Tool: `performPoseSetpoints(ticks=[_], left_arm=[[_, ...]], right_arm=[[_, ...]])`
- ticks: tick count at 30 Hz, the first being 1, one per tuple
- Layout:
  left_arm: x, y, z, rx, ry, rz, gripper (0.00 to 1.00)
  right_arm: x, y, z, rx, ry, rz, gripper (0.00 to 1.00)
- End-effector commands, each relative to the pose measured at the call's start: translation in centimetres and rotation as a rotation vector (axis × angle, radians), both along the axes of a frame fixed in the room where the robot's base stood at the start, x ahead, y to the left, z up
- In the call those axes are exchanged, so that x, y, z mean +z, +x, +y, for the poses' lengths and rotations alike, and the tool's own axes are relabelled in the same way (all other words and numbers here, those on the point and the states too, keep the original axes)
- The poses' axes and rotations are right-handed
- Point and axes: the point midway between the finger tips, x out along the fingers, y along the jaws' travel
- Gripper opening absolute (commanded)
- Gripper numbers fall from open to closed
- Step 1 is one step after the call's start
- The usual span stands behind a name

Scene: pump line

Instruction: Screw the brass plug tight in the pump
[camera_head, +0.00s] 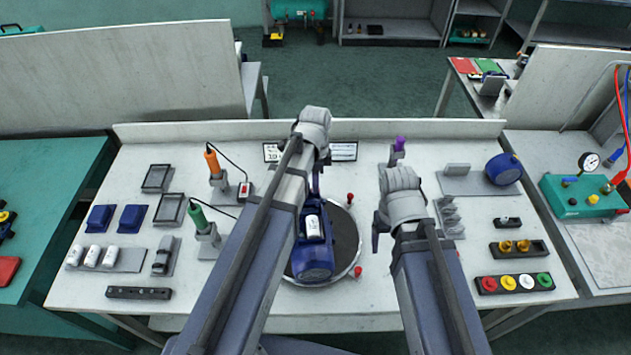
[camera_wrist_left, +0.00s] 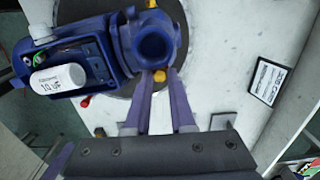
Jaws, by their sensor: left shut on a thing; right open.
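The blue pump (camera_head: 313,262) lies on a dark round turntable (camera_head: 347,240) at the middle of the bench, partly hidden by my left arm. In the left wrist view the pump (camera_wrist_left: 155,42) shows its round open port and a white capacitor (camera_wrist_left: 58,79) in its open box. My left gripper (camera_wrist_left: 160,78) is shut on a brass plug (camera_wrist_left: 160,75) at the edge of the pump's port housing. How deep the plug sits cannot be told. Another brass fitting (camera_wrist_left: 152,3) shows on the housing's far side. My right gripper (camera_head: 378,232) is open and empty, right of the turntable.
Red knobs (camera_head: 358,271) stand at the turntable's rim. On the right are a black block with brass plugs (camera_head: 520,247), a strip of coloured caps (camera_head: 514,283) and a blue motor part (camera_head: 503,169). Orange (camera_head: 212,162) and green (camera_head: 198,217) screwdrivers stand left. The bench's front middle is clear.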

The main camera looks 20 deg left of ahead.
Motion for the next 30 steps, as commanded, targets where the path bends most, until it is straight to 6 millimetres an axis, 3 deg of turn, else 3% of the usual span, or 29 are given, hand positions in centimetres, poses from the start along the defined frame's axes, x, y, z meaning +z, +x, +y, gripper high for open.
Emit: performPoseSetpoints(ticks=[6,17,24,30], left_arm=[[-0.05,-0.1,-0.02,-0.186,0.0,0.002,0.0],[-0.05,-0.11,-0.02,-0.224,0.0,0.002,0.0],[-0.06,-0.1,-0.02,-0.454,0.0,0.002,0.0],[-0.06,-0.11,-0.01,-0.507,0.0,0.002,0.0]], right_arm=[[-0.05,0.0,-0.01,0.0,0.0,0.0,0.74],[-0.05,0.0,0.0,0.0,0.0,0.0,0.74],[-0.06,0.0,0.0,0.0,0.0,0.0,0.74],[-0.06,0.0,0.0,0.0,0.0,0.0,0.74]])
